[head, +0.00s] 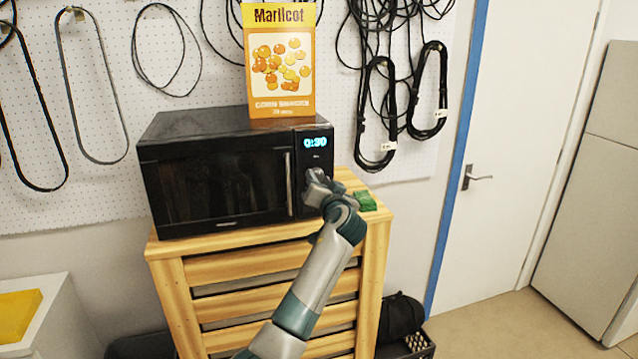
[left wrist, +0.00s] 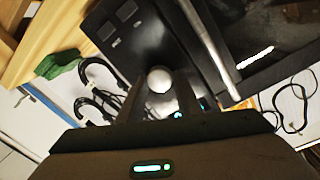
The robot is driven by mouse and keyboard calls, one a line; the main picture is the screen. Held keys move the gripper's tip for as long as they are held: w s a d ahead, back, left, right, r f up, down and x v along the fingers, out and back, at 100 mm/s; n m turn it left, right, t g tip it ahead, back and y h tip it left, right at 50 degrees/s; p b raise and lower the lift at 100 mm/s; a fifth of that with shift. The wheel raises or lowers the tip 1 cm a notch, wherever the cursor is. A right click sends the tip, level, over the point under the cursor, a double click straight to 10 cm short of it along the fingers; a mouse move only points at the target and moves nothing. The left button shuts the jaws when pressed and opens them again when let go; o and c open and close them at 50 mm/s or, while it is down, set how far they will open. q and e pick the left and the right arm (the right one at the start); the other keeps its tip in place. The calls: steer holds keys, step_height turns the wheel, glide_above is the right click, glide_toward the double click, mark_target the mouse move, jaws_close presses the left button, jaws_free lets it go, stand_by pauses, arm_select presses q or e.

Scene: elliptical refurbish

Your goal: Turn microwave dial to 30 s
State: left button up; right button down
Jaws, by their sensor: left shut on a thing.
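The black microwave (head: 215,165) stands on a wooden drawer cabinet, its door closed. Its blue display (head: 315,142) reads 0:30. My left gripper (head: 316,185) is at the control panel, below the display, and hides the dial in the head view. In the left wrist view the round, pale dial (left wrist: 159,79) shows between the two fingers of my left gripper (left wrist: 160,92), which is shut on it. Two square buttons (left wrist: 120,9) show on the panel there. My right gripper is in neither view.
A yellow snack box (head: 280,60) stands on the microwave. A small green item (head: 365,201) lies on the cabinet top (head: 350,182), right of my gripper. Black cables (head: 375,120) hang on the pegboard behind. A white door (head: 520,150) is at the right.

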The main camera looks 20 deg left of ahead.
arm_select(q)
steer(key=shift+m, duration=1.2)
steer(key=o, duration=1)
steer(key=shift+o, duration=0.2)
steer(key=shift+d, duration=0.1)
steer(key=b+v, duration=0.7)
steer(key=v, duration=1)
steer(key=shift+d+r+b, duration=0.15)
steer(key=shift+d+b, duration=0.05)
steer(key=shift+b, duration=0.1)
